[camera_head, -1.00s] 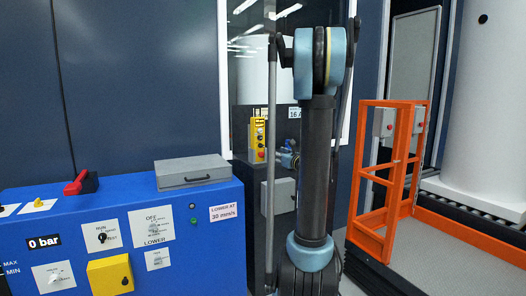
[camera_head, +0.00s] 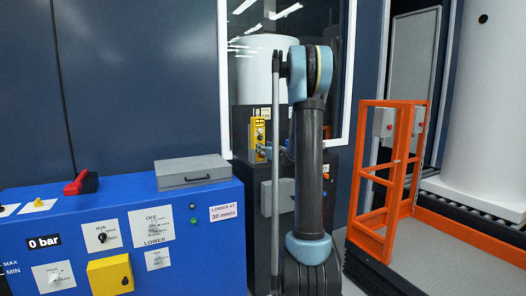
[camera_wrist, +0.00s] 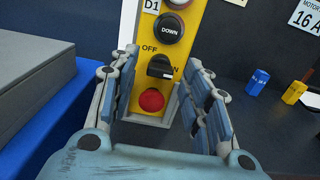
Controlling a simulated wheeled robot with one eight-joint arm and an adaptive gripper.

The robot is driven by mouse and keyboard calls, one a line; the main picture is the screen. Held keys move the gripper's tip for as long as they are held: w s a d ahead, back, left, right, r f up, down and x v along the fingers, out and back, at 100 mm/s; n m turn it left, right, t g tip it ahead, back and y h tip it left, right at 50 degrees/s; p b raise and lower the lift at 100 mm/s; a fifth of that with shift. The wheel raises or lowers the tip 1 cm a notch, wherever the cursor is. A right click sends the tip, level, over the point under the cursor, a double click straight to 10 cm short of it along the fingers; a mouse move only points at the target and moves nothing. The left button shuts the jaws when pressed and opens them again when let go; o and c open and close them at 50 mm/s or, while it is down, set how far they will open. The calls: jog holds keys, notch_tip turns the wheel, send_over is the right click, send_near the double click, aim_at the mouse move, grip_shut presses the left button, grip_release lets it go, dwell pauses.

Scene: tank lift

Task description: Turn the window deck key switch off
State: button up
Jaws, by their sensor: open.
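A yellow control box (camera_wrist: 146,95) fills the top middle of the wrist view. It carries a black rotary switch (camera_wrist: 160,67) with OFF at its upper left and ON at its right. Above the switch is a black DOWN button (camera_wrist: 169,29); below it is a red button (camera_wrist: 151,100). My gripper (camera_wrist: 162,60) is open, with one finger on each side of the switch and box face. I cannot tell whether a finger touches the box.
A blue console (camera_head: 215,263) with a grey case (camera_head: 192,172) on top stands to the left. The window's white frame (camera_head: 225,100) borders the opening. Blue (camera_wrist: 258,82) and yellow (camera_wrist: 294,92) small objects lie right of the box. An orange gate (camera_head: 365,170) stands right.

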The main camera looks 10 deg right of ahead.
grip_shut()
jog(key=shift+n, duration=1.5)
grip_release()
